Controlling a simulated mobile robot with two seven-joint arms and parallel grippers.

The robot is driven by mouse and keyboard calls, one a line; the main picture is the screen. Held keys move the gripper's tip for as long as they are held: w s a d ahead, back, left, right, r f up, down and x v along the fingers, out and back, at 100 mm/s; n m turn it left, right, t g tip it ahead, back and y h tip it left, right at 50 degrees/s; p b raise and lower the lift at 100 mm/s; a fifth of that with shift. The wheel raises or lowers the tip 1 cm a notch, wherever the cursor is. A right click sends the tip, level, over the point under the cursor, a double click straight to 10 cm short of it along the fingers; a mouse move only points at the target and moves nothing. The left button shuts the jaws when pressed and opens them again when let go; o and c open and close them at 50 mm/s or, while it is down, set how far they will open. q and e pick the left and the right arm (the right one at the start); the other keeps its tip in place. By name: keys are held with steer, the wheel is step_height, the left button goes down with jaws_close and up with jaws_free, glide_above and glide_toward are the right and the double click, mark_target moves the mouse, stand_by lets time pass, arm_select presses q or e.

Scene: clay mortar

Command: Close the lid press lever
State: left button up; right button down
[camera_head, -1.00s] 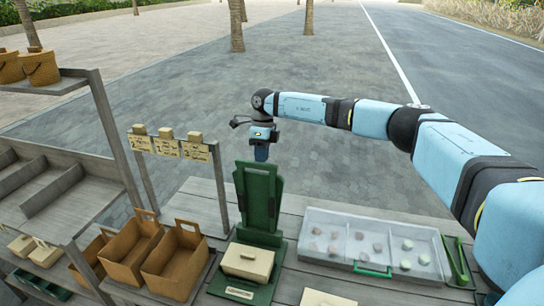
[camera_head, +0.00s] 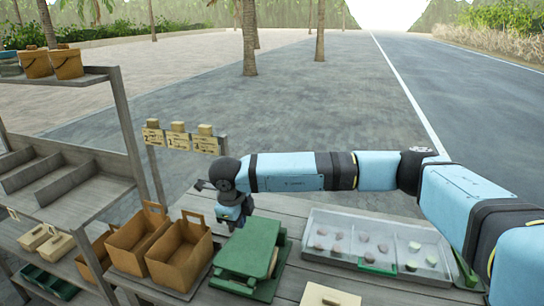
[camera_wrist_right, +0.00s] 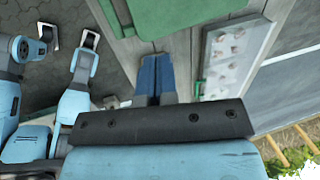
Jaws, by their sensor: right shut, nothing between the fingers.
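The green lid press (camera_head: 247,252) stands on the wooden table with its lever plate lying down, almost flat, over the base. A tan edge (camera_head: 273,262) shows at its right side under the plate; the rest of the box there is hidden. My right gripper (camera_head: 232,224) is at the back left edge of the press, pointing down. In the wrist view its blue fingers (camera_wrist_right: 155,72) are together and empty, just short of the green plate (camera_wrist_right: 190,12). I cannot tell whether they touch it.
A clear compartment tray (camera_head: 375,244) with several small lumps is right of the press. Brown carriers (camera_head: 180,255) stand close on its left. A sign rail with tan blocks (camera_head: 178,138) stands behind. A cream box (camera_head: 330,296) is at the front edge.

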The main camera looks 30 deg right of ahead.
steer(key=b, duration=0.7)
glide_above(230, 288)
steer(key=x, duration=0.3)
steer(key=s+x, duration=0.1)
steer(key=x, duration=0.3)
steer(key=s+a+x, duration=0.1)
steer(key=x, duration=0.2)
steer(key=shift+d+f, duration=0.1)
steer(key=shift+f, duration=0.5)
steer(key=f+b, duration=0.2)
steer(key=f, duration=0.1)
steer(key=s+a+f+b, duration=0.1)
steer(key=f, duration=0.1)
steer(key=shift+f, duration=0.1)
steer(key=shift+a+f+b, duration=0.15)
steer(key=shift+f+b, duration=0.5)
steer(key=shift+f, duration=0.05)
arm_select(q)
step_height(230, 288, down, 7)
steer(key=w+d, duration=0.1)
steer(key=shift+r, duration=0.2)
arm_select(e)
steer(key=shift+f, duration=0.1)
arm_select(q)
steer(key=shift+d+f, duration=0.1)
steer(key=shift+d, duration=0.05)
